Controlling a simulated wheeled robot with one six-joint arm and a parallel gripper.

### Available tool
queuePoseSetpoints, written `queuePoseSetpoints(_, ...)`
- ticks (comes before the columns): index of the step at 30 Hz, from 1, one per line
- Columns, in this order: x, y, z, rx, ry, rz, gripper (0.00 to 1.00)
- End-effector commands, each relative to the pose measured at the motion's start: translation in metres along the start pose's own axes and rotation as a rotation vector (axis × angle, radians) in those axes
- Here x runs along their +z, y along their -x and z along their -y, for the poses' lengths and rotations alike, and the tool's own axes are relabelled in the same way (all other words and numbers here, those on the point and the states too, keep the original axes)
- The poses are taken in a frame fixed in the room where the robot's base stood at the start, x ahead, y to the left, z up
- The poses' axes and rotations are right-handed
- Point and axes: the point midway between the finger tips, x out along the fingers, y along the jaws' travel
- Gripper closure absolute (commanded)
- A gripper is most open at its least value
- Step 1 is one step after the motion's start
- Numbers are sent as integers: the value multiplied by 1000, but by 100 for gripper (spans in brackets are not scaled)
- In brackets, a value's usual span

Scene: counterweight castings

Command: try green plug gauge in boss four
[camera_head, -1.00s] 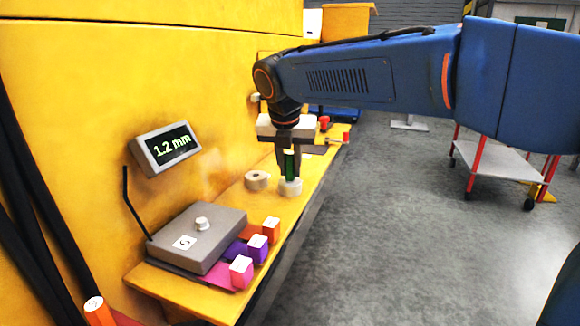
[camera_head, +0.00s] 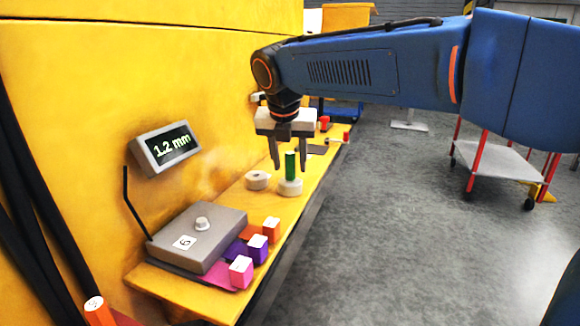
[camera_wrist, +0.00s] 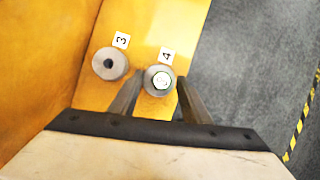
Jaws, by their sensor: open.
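The green plug gauge (camera_head: 290,166) stands upright in a round grey boss (camera_head: 290,187) on the yellow shelf. In the wrist view the boss (camera_wrist: 149,83) sits beside the label 4 (camera_wrist: 167,55), and the gauge's pale top (camera_wrist: 162,81) is seen from above at its centre. How deep the gauge sits is hidden. My gripper (camera_head: 290,162) is open and empty, its fingers around or just behind the gauge's upper part, not closed on it. In the wrist view my gripper's fingers (camera_wrist: 158,104) lie either side, below the boss.
Boss three (camera_wrist: 110,64) stands to the left; it also shows in the head view (camera_head: 257,180). A grey box labelled 6 (camera_head: 200,237), a 1.2 mm display (camera_head: 166,148) and pink, purple and orange blocks (camera_head: 257,249) are nearer. Open floor lies right of the shelf (camera_head: 190,297).

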Motion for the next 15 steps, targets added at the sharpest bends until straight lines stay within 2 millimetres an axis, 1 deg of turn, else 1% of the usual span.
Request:
queuePoseSetpoints(1, 0, 10, 0, 3, 0, 2, 57)
queuePoseSetpoints(15, 0, 103, -1, 2, 1, 1, 57)
